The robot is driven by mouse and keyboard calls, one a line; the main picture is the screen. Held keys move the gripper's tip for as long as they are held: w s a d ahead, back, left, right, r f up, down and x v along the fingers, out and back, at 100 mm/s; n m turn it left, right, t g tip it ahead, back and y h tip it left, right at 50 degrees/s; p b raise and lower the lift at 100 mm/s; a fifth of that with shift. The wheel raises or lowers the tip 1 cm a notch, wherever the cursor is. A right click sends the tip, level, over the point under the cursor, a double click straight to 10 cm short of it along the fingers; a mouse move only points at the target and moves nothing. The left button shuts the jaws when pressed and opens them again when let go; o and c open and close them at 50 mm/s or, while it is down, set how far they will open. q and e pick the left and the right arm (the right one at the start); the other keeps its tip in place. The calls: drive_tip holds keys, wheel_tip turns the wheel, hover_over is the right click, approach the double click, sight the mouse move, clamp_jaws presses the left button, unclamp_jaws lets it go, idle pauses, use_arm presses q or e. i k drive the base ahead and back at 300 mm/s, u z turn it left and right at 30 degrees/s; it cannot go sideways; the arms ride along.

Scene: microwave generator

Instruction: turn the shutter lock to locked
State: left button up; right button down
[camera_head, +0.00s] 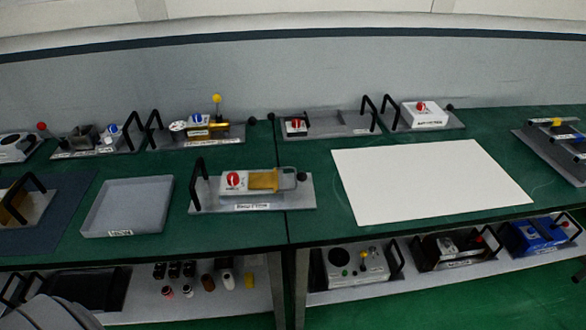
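I cannot tell for sure which device carries the shutter lock, or how any knob is turned. Other red knobs show on a white box (424,115) at the back right and a small block (296,126) at the back middle. Neither of my grippers is in view.
An empty grey tray (100,224) lies left of the middle plate. A bare white sheet (430,185) covers the bench to its right. Several handled devices line the back, including one with a yellow-topped lever (217,104). A lower shelf (200,312) holds small bottles and more devices.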

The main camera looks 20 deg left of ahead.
sight(233, 178)
drive_tip(key=z, duration=0.2)
drive_tip(key=k, duration=0.6)
drive_tip(key=u, duration=1.05)
drive_tip(key=i, duration=0.4)
